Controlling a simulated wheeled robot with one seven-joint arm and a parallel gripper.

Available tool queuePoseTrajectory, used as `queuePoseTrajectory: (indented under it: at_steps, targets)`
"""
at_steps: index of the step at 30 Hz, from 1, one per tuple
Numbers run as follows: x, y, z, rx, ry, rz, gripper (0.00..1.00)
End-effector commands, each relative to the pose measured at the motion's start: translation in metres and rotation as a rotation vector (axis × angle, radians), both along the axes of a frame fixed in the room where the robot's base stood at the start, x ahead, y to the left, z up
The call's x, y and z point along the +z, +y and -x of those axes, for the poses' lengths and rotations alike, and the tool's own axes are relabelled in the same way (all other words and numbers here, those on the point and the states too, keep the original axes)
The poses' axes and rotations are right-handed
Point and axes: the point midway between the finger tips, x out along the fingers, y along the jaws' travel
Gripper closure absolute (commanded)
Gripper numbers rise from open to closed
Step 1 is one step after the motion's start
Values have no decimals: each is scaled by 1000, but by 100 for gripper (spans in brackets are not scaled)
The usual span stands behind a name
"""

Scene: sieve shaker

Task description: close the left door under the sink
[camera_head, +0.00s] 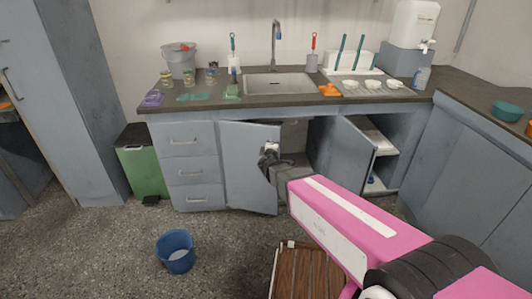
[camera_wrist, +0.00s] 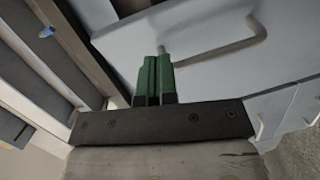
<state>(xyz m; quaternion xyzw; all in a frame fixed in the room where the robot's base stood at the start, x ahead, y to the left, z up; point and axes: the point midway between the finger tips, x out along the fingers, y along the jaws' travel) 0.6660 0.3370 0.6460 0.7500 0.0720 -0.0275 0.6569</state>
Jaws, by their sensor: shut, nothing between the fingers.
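The left door under the sink (camera_head: 248,170) is a blue-grey panel standing partly open, hinged beside the drawers. My gripper (camera_head: 268,150) is at the upper part of its free edge, at the end of my pink arm. In the wrist view the green fingers (camera_wrist: 155,78) are together and empty. They lie in front of the door panel (camera_wrist: 190,22), close to one end of its bar handle (camera_wrist: 225,46). I cannot tell whether they touch it. The sink (camera_head: 280,84) is set in the counter above.
The right door (camera_head: 342,152) also stands open, wider. The cabinet inside is dark and partly hidden. A blue bucket (camera_head: 175,252) and a brown slatted wooden item (camera_head: 305,272) are on the floor. A green bin (camera_head: 143,165) stands left of the drawers (camera_head: 187,160).

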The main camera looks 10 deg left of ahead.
Motion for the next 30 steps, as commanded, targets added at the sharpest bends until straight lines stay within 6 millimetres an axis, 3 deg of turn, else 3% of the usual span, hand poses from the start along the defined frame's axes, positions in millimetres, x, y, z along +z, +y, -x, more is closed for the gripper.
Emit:
queuePoseTrajectory:
  at_steps: [3, 12, 19, 30]
  targets:
    - [-2, -6, -32, -3, -1, 0, 100]
    - [-1, -12, -82, -1, -1, 0, 100]
    - [-1, -12, -99, -1, 0, 0, 100]
    - [0, -12, -103, 0, 0, 0, 100]
